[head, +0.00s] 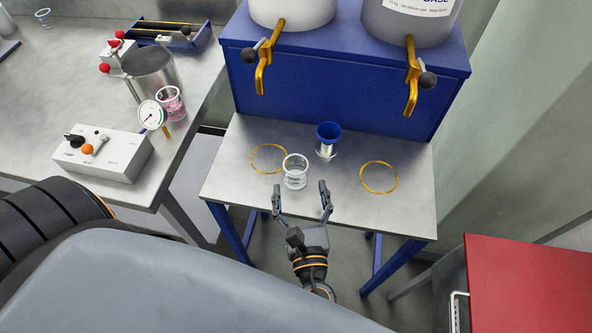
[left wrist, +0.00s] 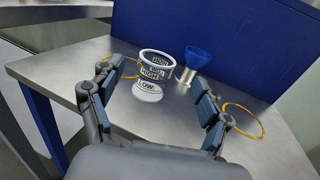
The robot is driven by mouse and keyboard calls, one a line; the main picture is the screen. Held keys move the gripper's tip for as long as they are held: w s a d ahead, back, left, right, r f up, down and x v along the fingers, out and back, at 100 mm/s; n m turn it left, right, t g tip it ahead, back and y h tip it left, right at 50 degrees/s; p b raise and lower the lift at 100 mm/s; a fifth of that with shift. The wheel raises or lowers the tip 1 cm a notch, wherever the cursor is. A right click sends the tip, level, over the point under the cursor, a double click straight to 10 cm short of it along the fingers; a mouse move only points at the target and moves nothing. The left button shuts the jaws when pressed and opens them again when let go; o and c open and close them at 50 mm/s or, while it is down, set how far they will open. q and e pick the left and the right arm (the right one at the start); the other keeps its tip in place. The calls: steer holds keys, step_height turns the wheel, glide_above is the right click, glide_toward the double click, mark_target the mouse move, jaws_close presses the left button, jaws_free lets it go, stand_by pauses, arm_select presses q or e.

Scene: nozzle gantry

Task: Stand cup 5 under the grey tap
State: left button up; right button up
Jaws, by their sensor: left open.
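A clear cup (head: 295,172) stands upright on the metal stand (head: 225,185), at the right edge of the left yellow ring (head: 251,158). In the left wrist view the cup (left wrist: 151,90) shows "HIGH" and "LOW" marks; I cannot read a number on it. My left gripper (head: 300,190) is open and empty, just in front of the cup, its fingers spread to either side in the left wrist view (left wrist: 155,85). The grey drum (head: 405,28) has a golden tap (head: 412,85), above and behind the right yellow ring (head: 361,178), which is empty. My right gripper is not visible.
A blue-topped metal funnel (head: 328,138) stands between the rings, close behind the cup's right side. A white drum (head: 292,10) has another golden tap (head: 264,70). The side bench holds a pink cup (head: 172,103), a gauge (head: 152,115) and a control box (head: 102,152).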

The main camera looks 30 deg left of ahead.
mark_target(294, 156)
arm_select(q)
steer(key=x, duration=0.2)
steer(key=p+x, duration=0.1)
steer(key=x, duration=0.2)
steer(key=f+x, duration=0.1)
steer(key=x, duration=0.2)
steer(key=shift+a, duration=0.2)
steer(key=c, duration=1.2)
steer(key=shift+r, duration=0.2)
